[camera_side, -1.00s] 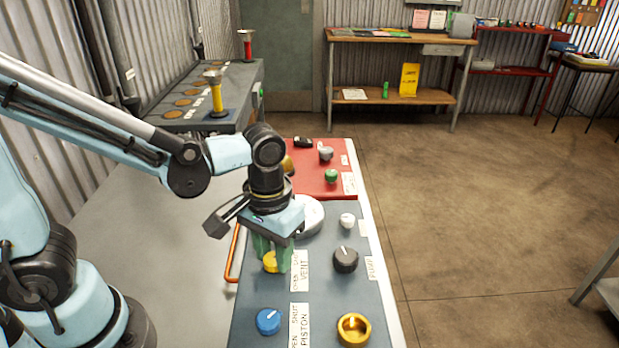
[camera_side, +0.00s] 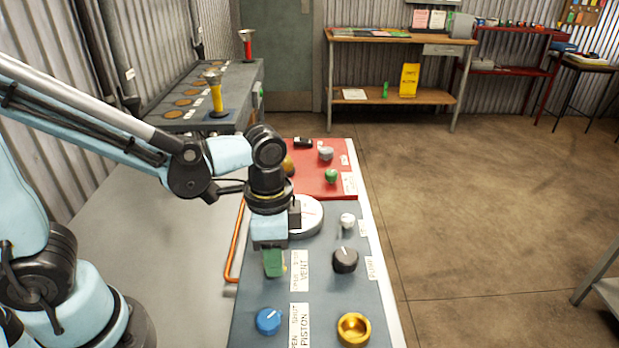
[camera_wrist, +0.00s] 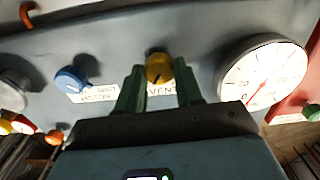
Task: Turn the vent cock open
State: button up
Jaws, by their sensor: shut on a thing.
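The vent cock is a round yellow knob (camera_wrist: 159,66) on the grey panel, between my two green fingers in the wrist view. A dark pointer line on it points down toward its label there. In the side view my fingers hide nearly all of the knob. My gripper (camera_side: 274,263) points down, shut on the knob; it also shows in the wrist view (camera_wrist: 160,75). The white VENT label (camera_side: 299,271), with OPEN and SHUT marks, lies just right of the fingers in the side view; in the wrist view they partly cover it.
A black knob (camera_side: 345,260) and a white knob (camera_side: 347,220) stand to the right. A round gauge (camera_side: 309,217) is close behind my gripper. An orange rail (camera_side: 234,243) runs along the left edge.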

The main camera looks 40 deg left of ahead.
jog(key=shift+m, duration=1.1)
jog(key=o, duration=1)
jog(key=shift+o, duration=0.2)
jog(key=shift+r, duration=0.1)
notch_tip(320, 180, up, 12)
